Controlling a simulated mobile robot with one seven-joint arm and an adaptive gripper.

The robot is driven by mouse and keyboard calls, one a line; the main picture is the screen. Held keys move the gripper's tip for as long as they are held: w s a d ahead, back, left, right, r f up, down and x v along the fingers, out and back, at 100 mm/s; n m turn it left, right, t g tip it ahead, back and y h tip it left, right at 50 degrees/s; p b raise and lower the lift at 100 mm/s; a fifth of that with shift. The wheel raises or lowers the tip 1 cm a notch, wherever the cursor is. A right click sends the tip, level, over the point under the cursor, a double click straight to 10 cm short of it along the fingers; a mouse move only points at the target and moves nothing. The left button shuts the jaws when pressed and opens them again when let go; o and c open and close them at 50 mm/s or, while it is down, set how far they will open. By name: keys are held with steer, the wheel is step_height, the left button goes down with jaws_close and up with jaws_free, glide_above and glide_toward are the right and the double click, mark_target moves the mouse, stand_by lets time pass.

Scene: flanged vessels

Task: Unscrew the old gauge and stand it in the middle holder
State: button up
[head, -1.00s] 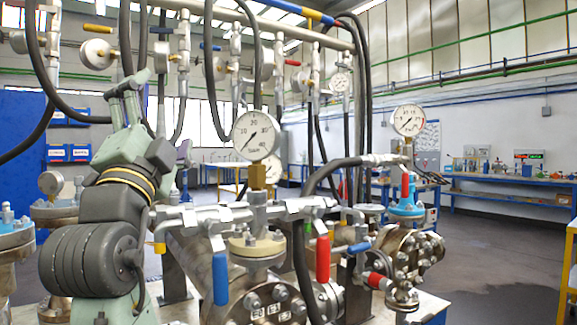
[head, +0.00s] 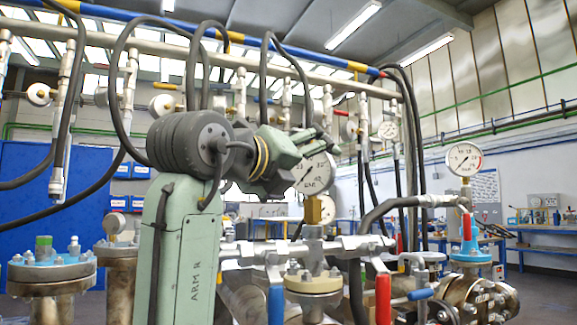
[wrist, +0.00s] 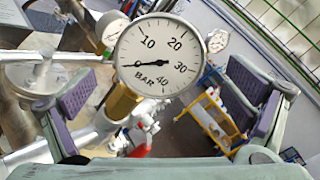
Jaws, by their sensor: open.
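The gauge (head: 318,174), with a round white dial marked in BAR, stands upright on a brass fitting (head: 313,209) above a flanged vessel. In the wrist view the dial (wrist: 157,58) and the brass fitting (wrist: 123,102) sit between my spread finger pads, with visible space on both sides. My gripper (head: 300,152) is open and level with the dial, partly covering it from the left in the head view. No contact can be made out. I cannot pick out the middle holder in either view.
A blue-handled lever (head: 275,305) and a red-handled lever (head: 383,298) hang below the gauge. A black hose (head: 375,220) bends close on its right. Pipes and hoses run overhead.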

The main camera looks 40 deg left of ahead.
mark_target(313, 172)
steer(key=shift+x, duration=2.05)
steer(key=c, duration=1.5)
steer(key=shift+d+y, duration=0.1)
steer(key=shift+y, duration=0.2)
steer(key=shift+c, duration=0.4)
steer(key=n+g+y, duration=0.1)
steer(key=n+y, duration=0.1)
steer(key=y, duration=0.1)
steer(key=n+g+y, duration=0.2)
steer(key=n+y, duration=0.1)
steer(key=shift+w+d+r+y, duration=0.1)
steer(key=shift+y, duration=0.2)
steer(key=n+g+y, duration=0.4)
steer(key=g, duration=0.1)
steer(key=shift+w, duration=0.1)
steer(key=n+g+y, duration=0.1)
steer(key=n+g, duration=0.1)
steer(key=n+g+y, duration=0.1)
steer(key=n+g, duration=0.1)
steer(key=g, duration=0.1)
steer(key=shift+r+g+y, duration=0.1)
steer(key=shift+g+y, duration=0.2)
steer(key=shift+a+n+g, duration=0.3)
steer(key=shift+n+g, duration=0.5)
steer(key=shift+g, duration=0.4)
